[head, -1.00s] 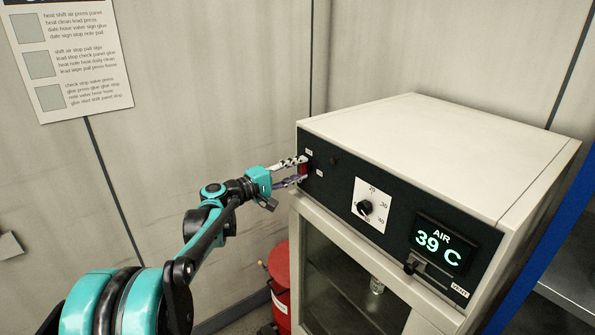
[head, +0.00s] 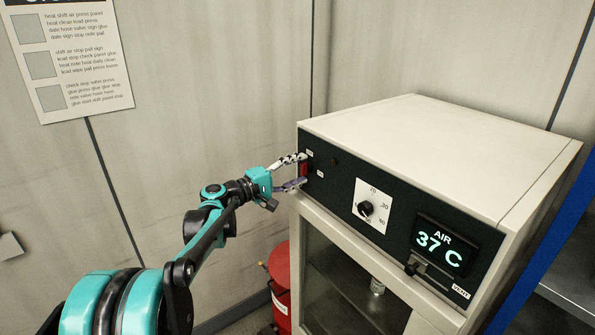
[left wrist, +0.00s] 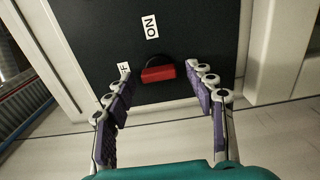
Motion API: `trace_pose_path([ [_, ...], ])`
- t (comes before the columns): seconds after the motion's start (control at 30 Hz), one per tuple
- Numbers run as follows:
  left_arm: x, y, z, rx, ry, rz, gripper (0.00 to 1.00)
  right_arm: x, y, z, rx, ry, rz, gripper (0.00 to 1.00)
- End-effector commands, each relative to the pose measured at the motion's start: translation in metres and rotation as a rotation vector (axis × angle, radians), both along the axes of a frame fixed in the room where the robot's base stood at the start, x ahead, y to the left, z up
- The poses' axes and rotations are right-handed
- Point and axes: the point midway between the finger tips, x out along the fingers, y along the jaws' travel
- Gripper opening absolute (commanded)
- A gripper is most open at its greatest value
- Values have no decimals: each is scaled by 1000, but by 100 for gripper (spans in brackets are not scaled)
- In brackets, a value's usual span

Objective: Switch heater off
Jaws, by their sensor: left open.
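The heater cabinet's dark front panel (head: 395,205) faces me. Its red switch (left wrist: 158,73) sits on a round black base between my left gripper's fingers, with its long side running across the wrist picture. An ON label (left wrist: 150,27) is above it. A partly hidden label ending in F (left wrist: 124,70) is to its left. My left gripper (head: 299,171) is open around the switch, with a gap visible on each side. The switch also shows red in the head view (head: 304,170). The AIR display (head: 440,248) reads 37 C. My right gripper is out of view.
A small round dark lamp (head: 334,161), a dial (head: 366,208) and a vent slider (head: 412,268) are on the panel. A red drum (head: 280,275) stands left of the cabinet. A sign (head: 68,55) hangs on the wall. A blue-framed rack (head: 540,240) is at right.

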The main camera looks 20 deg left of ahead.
Motion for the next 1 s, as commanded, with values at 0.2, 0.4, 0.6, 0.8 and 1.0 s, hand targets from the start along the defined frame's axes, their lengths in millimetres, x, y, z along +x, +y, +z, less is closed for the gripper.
trace_pose_path([
  [0.2, -20, 17, 0, 0, 0, 4, 55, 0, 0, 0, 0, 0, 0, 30],
  [0.4, -56, 45, 0, 0, 0, 5, 55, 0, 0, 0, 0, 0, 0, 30],
  [0.6, -83, 66, -1, 0, 0, 4, 55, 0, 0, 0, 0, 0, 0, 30],
  [0.8, -94, 74, 0, -1, 1, 2, 55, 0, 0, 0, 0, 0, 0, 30],
  [1.0, -94, 74, 0, -1, 1, 1, 55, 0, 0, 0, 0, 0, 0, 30],
])
